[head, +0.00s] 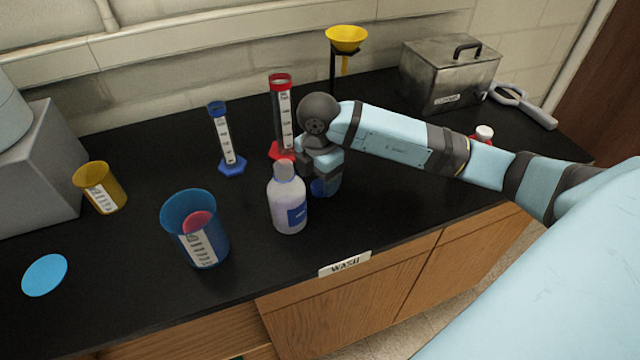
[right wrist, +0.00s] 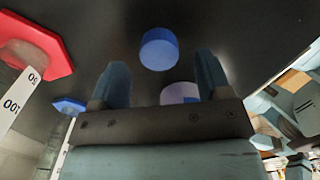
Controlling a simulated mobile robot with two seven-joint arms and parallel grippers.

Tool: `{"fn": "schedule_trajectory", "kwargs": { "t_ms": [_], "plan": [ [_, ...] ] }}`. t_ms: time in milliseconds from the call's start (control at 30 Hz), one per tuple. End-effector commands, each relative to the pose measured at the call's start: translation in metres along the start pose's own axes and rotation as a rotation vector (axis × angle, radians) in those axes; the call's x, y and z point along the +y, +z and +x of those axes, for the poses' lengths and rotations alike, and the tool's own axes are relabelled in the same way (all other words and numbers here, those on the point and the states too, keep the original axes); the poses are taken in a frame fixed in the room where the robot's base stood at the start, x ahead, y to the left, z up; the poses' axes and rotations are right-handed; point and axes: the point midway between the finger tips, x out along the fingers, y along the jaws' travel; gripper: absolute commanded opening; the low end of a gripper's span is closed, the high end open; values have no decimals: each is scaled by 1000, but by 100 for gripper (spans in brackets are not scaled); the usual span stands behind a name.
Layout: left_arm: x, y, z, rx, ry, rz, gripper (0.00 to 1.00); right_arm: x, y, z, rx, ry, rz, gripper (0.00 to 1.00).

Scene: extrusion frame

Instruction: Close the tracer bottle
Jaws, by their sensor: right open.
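A white bottle with a blue label (head: 294,214) stands upright near the counter's front edge, left of my right gripper. I cannot read its label or tell whether its pale top is open. A pale lavender part, probably this bottle, shows in the right wrist view (right wrist: 178,94), partly hidden by my gripper. A blue cap (right wrist: 158,48) sits on the counter ahead of my right fingers; in the head view the cap (head: 320,188) is partly covered by the gripper. My right gripper (head: 327,178) is open, pointing down, fingers apart and empty. My left gripper is not in view.
A red-based cylinder (head: 282,120) stands close behind my right gripper, a blue-based cylinder (head: 226,140) farther left. A blue beaker (head: 190,225) with a red item stands left of the bottle. A white-capped bottle (head: 484,133) sits behind my right arm.

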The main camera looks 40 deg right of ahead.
Motion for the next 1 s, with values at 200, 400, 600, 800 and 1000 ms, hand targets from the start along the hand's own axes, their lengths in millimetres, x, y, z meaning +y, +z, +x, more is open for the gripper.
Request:
{"fn": "schedule_trajectory", "kwargs": {
  "t_ms": [200,400,600,800,1000],
  "plan": [
    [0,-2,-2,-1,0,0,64,0,0,22,0,0,0,71],
    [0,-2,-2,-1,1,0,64,0,0,24,-1,1,0,71],
    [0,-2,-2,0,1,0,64,0,0,24,0,1,0,59],
    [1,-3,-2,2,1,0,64,0,0,23,0,1,0,18],
    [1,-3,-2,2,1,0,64,0,0,23,0,1,0,18]
  ]
}}
